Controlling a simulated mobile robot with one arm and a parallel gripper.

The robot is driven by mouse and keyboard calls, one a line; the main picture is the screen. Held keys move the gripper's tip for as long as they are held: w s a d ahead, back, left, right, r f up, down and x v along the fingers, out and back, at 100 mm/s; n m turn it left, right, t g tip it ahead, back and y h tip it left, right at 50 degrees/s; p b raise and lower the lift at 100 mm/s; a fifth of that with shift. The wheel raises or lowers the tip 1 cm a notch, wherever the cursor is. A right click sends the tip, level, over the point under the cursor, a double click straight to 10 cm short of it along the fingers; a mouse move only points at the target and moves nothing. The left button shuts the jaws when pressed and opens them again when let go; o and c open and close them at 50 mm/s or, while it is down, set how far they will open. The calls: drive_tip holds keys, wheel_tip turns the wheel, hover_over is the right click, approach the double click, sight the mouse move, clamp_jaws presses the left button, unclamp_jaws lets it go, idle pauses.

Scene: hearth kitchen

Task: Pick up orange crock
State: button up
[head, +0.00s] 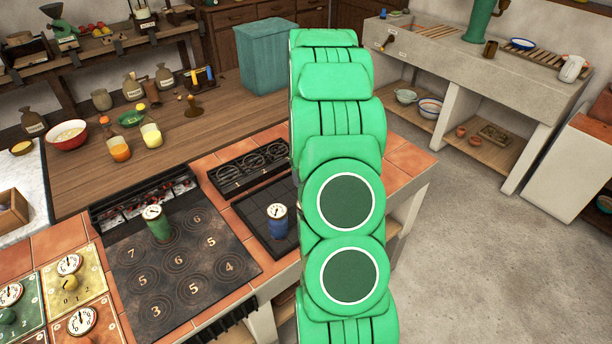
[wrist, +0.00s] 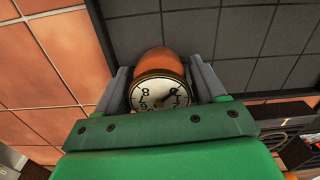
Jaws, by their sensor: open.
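The orange crock (wrist: 163,62) shows in the wrist view, with a dial (wrist: 160,93) on its near end. It stands on dark square tiles, close to where they meet orange tiles. My gripper (wrist: 160,72) is open, with one grey finger on each side of the crock. I cannot tell whether either finger touches it. In the head view the orange crock and my gripper are not visible; my green arm fills the middle.
In the head view a green crock (head: 158,223) stands on the numbered hotplate (head: 180,291). A blue crock (head: 277,221) stands on the dark tiled patch left of my arm. A black grate (head: 250,166) lies behind it. The floor (head: 455,250) at right is clear.

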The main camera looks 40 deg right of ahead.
drive_tip(key=shift+c, duration=0.3)
drive_tip(key=c, duration=1)
drive_tip(key=shift+o, duration=0.2)
drive_tip(key=shift+r, duration=0.1)
